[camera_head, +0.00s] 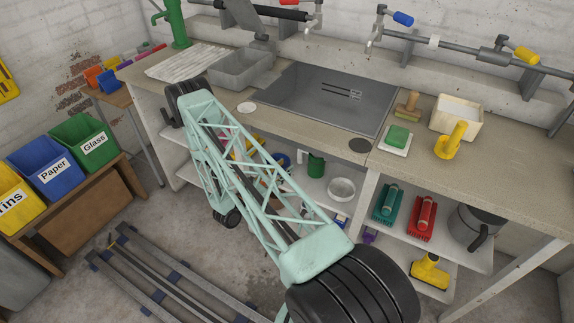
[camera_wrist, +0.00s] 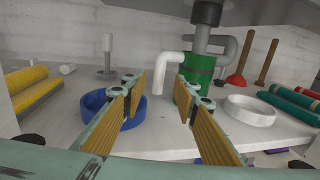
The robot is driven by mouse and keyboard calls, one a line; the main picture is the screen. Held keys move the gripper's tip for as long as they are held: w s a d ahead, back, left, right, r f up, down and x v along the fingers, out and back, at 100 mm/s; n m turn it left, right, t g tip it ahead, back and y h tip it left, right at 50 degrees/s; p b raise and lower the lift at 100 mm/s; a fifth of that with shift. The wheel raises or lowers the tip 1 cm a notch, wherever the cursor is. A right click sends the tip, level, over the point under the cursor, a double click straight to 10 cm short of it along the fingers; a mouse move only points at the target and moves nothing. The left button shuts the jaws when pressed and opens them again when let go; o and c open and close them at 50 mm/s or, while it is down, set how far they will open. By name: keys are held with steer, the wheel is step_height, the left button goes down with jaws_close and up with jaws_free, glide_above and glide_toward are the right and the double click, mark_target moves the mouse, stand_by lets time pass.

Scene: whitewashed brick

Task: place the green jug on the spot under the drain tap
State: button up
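A green cylindrical vessel, which looks like the green jug (camera_wrist: 199,68), stands upright on the shelf under the sink, below a dark drain pipe (camera_wrist: 203,38). It also shows in the head view (camera_head: 316,166). My gripper (camera_wrist: 160,86) is open, with nothing between its yellow-padded fingers. The jug is beyond the right finger, which covers part of its lower side. In the head view I cannot make out my gripper behind my arm.
A blue bowl (camera_wrist: 98,101) lies behind the left finger. A white bowl (camera_wrist: 250,109) is right of the jug. The counter (camera_head: 300,128) overhangs the shelf.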

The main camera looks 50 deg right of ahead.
steer(key=shift+a, duration=0.3)
steer(key=shift+c, duration=1.1)
steer(key=shift+w, duration=0.2)
